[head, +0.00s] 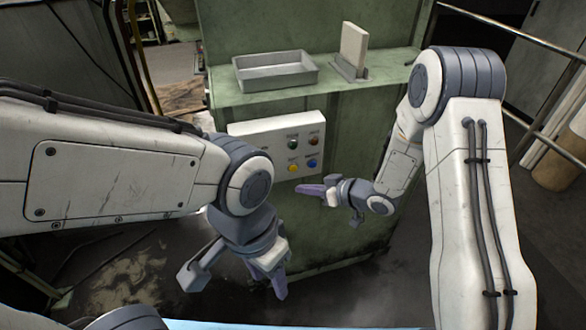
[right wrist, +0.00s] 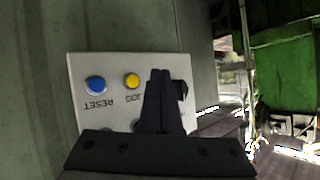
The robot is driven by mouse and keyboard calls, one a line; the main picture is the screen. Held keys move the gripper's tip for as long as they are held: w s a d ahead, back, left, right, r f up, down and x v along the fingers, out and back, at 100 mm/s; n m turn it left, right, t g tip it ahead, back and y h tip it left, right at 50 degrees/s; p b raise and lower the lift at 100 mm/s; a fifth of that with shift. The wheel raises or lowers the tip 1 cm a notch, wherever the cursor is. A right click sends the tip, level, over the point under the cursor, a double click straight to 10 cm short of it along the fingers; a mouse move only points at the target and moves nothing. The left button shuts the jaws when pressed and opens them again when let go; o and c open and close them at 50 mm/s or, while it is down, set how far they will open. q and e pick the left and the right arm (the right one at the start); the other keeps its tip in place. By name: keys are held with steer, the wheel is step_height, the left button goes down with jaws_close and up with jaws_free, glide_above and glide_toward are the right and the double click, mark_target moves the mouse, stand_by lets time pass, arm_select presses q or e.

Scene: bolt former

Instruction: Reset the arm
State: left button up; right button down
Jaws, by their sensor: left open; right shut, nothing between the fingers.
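My right gripper (head: 306,191) is shut and empty. In the head view it appears just below the white button panel (head: 250,142), its fingers pointing left. The right wrist view shows its shut fingers (right wrist: 162,78) in front of the panel (right wrist: 112,68), beside the yellow button (right wrist: 132,80). The blue button (right wrist: 96,84), with RESET lettering, is farther left there. I cannot tell how far the fingertips are from the panel. My left gripper (head: 236,282) is open, empty and pointing down, low in front of the machine.
The panel is on the green machine (head: 335,225). A grey metal tray (head: 285,81) and a pale upright block (head: 353,46) in a grey holder stand on its ledge. A metal railing (head: 515,35) is at the right. Open dark floor surrounds the machine's base.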

steer(key=s+d+r+h, duration=0.1)
steer(key=s+r+h, duration=0.4)
steer(key=r+h, duration=0.2)
steer(key=s+d+r+g+h, duration=0.1)
steer(key=s+r+g, duration=0.2)
steer(key=s, duration=0.9)
steer(key=s+d+r+m+g+h, duration=0.1)
steer(key=s+r+g, duration=0.2)
steer(key=s, duration=1)
steer(key=shift+s+g, duration=0.2)
steer(key=shift+g, duration=0.3)
steer(key=shift+r, duration=0.1)
